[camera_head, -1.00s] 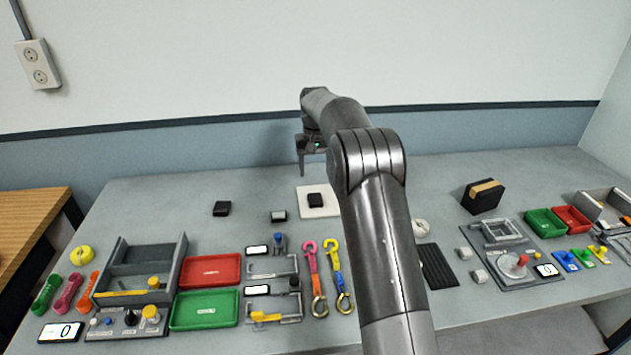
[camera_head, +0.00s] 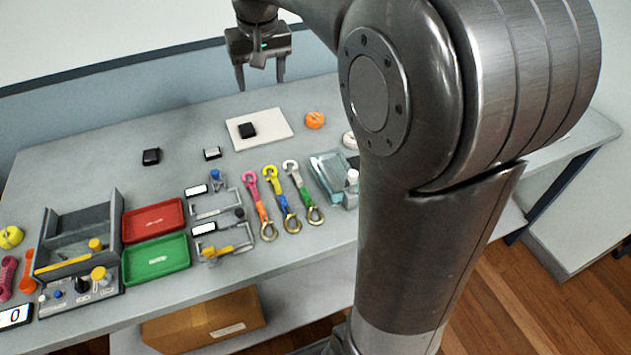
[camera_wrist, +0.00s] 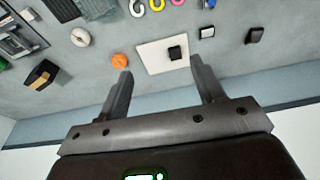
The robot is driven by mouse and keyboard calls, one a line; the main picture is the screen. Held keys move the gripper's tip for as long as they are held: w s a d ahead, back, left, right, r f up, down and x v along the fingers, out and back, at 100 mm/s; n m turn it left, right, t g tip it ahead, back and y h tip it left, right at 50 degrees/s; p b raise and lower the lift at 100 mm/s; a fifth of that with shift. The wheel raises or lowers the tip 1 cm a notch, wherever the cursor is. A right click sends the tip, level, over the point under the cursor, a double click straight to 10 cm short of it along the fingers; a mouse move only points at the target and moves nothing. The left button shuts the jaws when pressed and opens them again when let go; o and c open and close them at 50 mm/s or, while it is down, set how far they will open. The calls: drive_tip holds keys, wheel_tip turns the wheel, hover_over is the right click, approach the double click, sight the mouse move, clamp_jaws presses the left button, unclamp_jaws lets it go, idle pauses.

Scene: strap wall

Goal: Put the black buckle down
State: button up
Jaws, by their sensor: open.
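A small black block, which looks like the black buckle (camera_head: 247,130), lies on a white square pad (camera_head: 275,127) towards the back of the table. It also shows on the pad in the wrist view (camera_wrist: 175,53). My gripper (camera_head: 261,82) is above and behind the pad, apart from the block. Its two fingers are spread in the wrist view (camera_wrist: 161,68), with nothing held between them. A second black block (camera_head: 151,156) lies left of the pad, and a small white-topped dark block (camera_head: 212,153) lies between them. Which piece is the buckle is hard to confirm.
An orange round piece (camera_head: 315,120) lies right of the pad. Several coloured straps with hooks (camera_head: 283,200) lie in front. Red (camera_head: 153,221) and green (camera_head: 156,257) trays are at front left. My arm hides the table's right part. The table around the blocks is clear.

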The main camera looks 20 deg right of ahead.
drive_tip(key=s+f+t, duration=0.1)
drive_tip(key=s+f, duration=0.2)
drive_tip(key=s, duration=1)
drive_tip(key=s+d+f+t, duration=0.1)
drive_tip(key=s+f, duration=0.2)
drive_tip(key=s, duration=1)
drive_tip(key=shift+t, duration=0.4)
drive_tip(key=shift+o, duration=0.8)
drive_tip(key=shift+d, duration=0.1)
